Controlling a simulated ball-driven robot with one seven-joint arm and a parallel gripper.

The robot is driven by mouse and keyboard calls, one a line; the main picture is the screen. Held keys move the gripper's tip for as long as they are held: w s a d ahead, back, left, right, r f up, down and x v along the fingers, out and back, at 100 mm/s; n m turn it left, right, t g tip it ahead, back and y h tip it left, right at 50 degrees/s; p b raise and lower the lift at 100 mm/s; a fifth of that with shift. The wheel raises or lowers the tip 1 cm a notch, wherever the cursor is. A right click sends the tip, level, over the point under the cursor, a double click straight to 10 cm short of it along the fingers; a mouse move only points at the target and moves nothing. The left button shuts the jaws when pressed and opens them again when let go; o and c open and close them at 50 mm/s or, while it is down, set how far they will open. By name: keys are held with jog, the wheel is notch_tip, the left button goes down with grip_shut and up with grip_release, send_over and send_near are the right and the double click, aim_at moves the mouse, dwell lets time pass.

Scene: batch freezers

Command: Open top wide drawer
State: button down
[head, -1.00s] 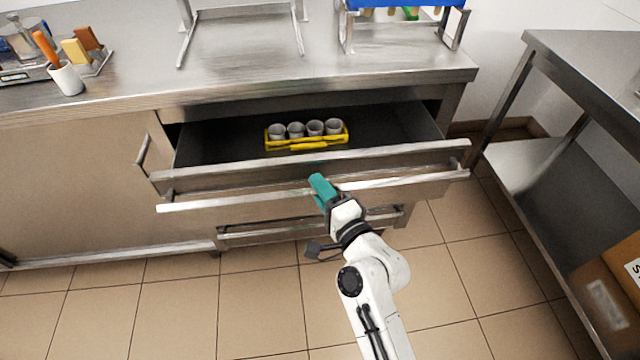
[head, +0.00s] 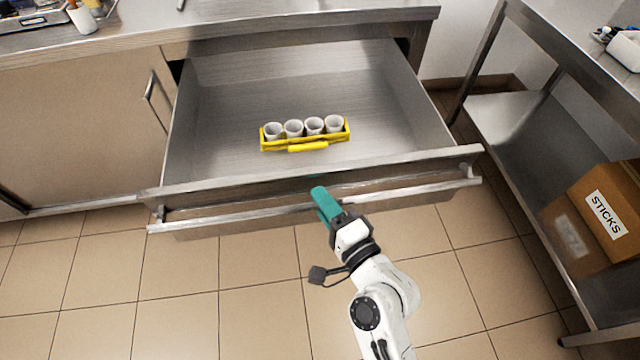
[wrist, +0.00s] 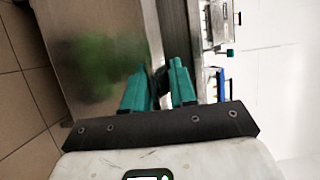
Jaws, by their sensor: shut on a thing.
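The top wide drawer (head: 230,95) is pulled far out of the steel counter, and its inside is in plain view. A long bar handle (head: 260,212) runs across its front. My gripper (head: 320,195), with teal fingers, is at the middle of this handle and shut on it. In the wrist view the two teal fingers (wrist: 158,80) stand on either side of the bar, close to the drawer front (wrist: 95,60). The fingers cover a short piece of the handle.
A yellow carrier (head: 308,145) with several white cups stands in the drawer. A closed cabinet door (head: 80,120) is at the left. A steel side table (head: 510,120) with a box marked STICKS (head: 605,213) on its lower shelf stands at the right. Tiled floor is clear in front.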

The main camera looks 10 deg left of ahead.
jog(key=shift+s+d+f, duration=0.1)
jog(key=shift+s+d, duration=0.1)
jog(key=shift+s, duration=0.5)
jog(key=shift+s+d+r, duration=0.1)
jog(key=shift+s+d, duration=0.15)
jog(key=shift+s, duration=0.45)
jog(key=shift+s+d+f, duration=0.1)
jog(key=shift+s+d, duration=0.1)
jog(key=shift+s, duration=0.5)
jog(key=c, duration=1)
grip_release()
jog(key=b+v, duration=0.2)
jog(key=v, duration=0.8)
jog(key=shift+s+d, duration=0.2)
jog(key=shift+s, duration=0.1)
